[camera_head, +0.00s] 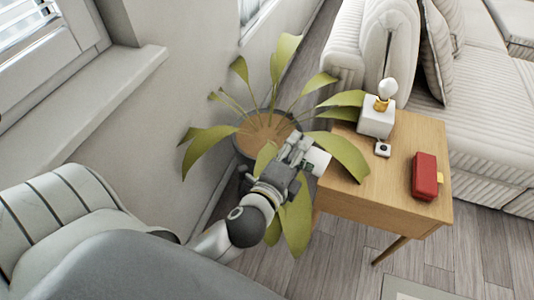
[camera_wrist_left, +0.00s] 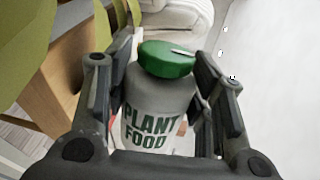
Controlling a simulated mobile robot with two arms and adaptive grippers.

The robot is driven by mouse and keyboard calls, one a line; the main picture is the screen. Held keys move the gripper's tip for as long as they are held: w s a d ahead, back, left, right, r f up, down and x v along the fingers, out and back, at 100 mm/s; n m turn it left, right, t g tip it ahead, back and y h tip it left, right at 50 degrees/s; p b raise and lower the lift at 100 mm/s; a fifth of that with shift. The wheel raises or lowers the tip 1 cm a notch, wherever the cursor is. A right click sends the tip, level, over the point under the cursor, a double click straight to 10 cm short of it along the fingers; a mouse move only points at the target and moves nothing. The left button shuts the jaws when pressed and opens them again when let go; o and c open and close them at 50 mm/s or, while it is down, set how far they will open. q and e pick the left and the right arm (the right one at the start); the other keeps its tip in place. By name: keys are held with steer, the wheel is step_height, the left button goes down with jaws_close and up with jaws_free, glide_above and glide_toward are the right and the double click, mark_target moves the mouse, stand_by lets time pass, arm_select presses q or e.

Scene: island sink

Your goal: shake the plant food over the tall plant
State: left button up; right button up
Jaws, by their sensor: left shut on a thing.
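The plant food is a white-grey bottle with a green lid and green lettering, and it shows large in the left wrist view (camera_wrist_left: 155,112). My left gripper (camera_wrist_left: 160,100) is shut on it, with a finger on each side. In the head view my left gripper (camera_head: 297,152) is over the near right side of the tall plant, and the end of the bottle (camera_head: 319,161) sticks out to its right. The tall plant (camera_head: 205,150) has long green leaves and stands in a round pot (camera_head: 243,140) of brown soil by the wall. My right gripper is not in view.
A wooden side table (camera_head: 390,165) stands right of the plant, bearing a white lamp (camera_head: 377,115), a small white device (camera_head: 382,149) and a red box (camera_head: 425,176). A striped sofa (camera_head: 480,120) is behind it. A windowsill (camera_head: 90,120) and white wall border the left.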

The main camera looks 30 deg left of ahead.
mark_target(297, 145)
arm_select(q)
steer(key=shift+r+m+p, duration=0.3)
steer(key=shift+m+p, duration=0.2)
steer(key=shift+p, duration=0.1)
step_height(297, 145, up, 3)
steer(key=m+y+p, duration=0.1)
steer(key=m+p, duration=0.2)
steer(key=m, duration=0.1)
steer(key=m+p, duration=0.4)
steer(key=m+t+y+p, duration=0.1)
steer(key=m+p, duration=0.2)
steer(key=m, duration=0.1)
steer(key=shift+r+y+p, duration=0.2)
steer(key=shift+y+p, duration=0.1)
steer(key=shift+m+p, duration=0.35)
steer(key=shift+m, duration=0.85)
steer(key=shift+f, duration=0.15)
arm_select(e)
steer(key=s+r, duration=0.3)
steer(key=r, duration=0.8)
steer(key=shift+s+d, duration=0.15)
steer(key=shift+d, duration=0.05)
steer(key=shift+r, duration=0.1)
